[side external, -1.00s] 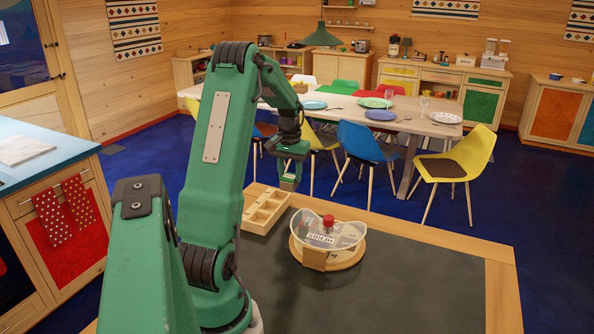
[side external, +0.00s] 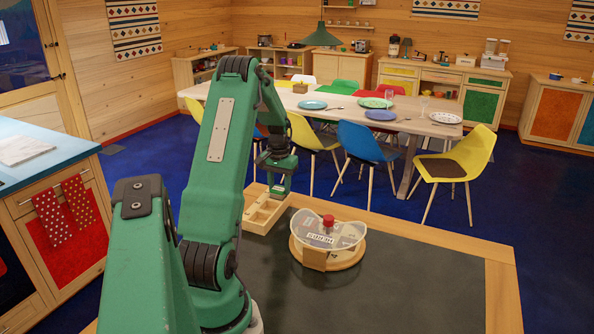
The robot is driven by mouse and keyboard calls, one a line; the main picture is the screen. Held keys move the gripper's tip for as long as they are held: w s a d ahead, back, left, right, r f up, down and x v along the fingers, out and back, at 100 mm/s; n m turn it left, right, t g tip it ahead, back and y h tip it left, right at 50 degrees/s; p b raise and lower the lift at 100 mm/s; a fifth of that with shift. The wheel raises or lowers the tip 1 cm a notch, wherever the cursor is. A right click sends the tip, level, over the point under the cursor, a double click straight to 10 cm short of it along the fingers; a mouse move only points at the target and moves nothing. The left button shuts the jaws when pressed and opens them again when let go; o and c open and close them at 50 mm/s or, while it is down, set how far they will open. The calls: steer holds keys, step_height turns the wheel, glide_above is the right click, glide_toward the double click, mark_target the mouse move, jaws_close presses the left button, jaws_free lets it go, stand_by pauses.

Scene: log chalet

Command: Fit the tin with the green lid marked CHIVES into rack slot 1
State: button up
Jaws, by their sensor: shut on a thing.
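My gripper (side external: 277,190) is at the far end of the wooden rack (side external: 260,219), low over it. It is shut on a small tin, of which only a little can be made out below the jaws; its lid colour and marking cannot be read here. The rack is a pale wooden block with several square slots, lying at the far left of the dark worktop. The slot numbers cannot be read. Whether the tin's bottom is inside a slot or above it cannot be told.
A round wooden turntable (side external: 347,262) with a clear guard, a red knob (side external: 328,221) and a label stands right of the rack. The dark worktop (side external: 400,295) is clear in front and to the right. A dining table (side external: 420,125) with chairs stands beyond.

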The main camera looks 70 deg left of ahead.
mark_target(280, 188)
steer(key=shift+f, duration=0.2)
steer(key=shift+f, duration=0.2)
steer(key=o, duration=1)
steer(key=shift+r, duration=0.1)
step_height(280, 188, up, 12)
steer(key=shift+r, duration=0.1)
stand_by(0.5)
